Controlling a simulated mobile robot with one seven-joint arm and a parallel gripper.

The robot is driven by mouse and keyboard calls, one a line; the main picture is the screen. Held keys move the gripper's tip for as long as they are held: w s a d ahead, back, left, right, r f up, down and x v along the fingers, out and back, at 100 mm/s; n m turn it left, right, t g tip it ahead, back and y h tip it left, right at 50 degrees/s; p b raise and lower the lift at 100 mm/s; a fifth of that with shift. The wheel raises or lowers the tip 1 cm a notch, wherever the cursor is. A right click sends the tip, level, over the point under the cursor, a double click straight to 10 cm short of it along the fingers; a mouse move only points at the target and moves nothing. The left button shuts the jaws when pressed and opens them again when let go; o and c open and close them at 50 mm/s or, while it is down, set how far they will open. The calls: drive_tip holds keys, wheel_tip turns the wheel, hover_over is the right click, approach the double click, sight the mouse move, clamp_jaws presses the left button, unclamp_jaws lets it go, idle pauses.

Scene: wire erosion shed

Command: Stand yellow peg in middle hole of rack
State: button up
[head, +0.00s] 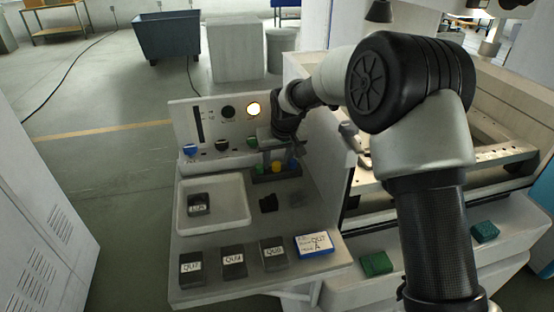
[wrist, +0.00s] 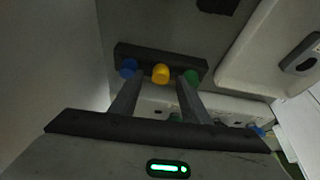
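The dark rack (head: 262,179) stands on the bench panel beside the white tray; it also shows in the wrist view (wrist: 150,53). The yellow peg (wrist: 161,73) is at the rack's middle position, between the blue peg (wrist: 128,67) and the green peg (wrist: 191,77). Its yellow end also shows in the head view (head: 278,168). My gripper (wrist: 160,82) is over the rack, with one finger on each side of the yellow peg and visible gaps between. The fingers are apart and hold nothing. The peg's lower part and the hole are hidden.
A white tray (head: 183,217) holding a dark labelled block lies left of the rack. An upright control panel (head: 181,117) stands behind. A black lump (head: 268,203) lies in front of the rack.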

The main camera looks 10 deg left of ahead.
drive_tip(key=shift+r, duration=0.1)
drive_tip(key=v, duration=1.7)
drive_tip(key=shift+s, duration=0.25)
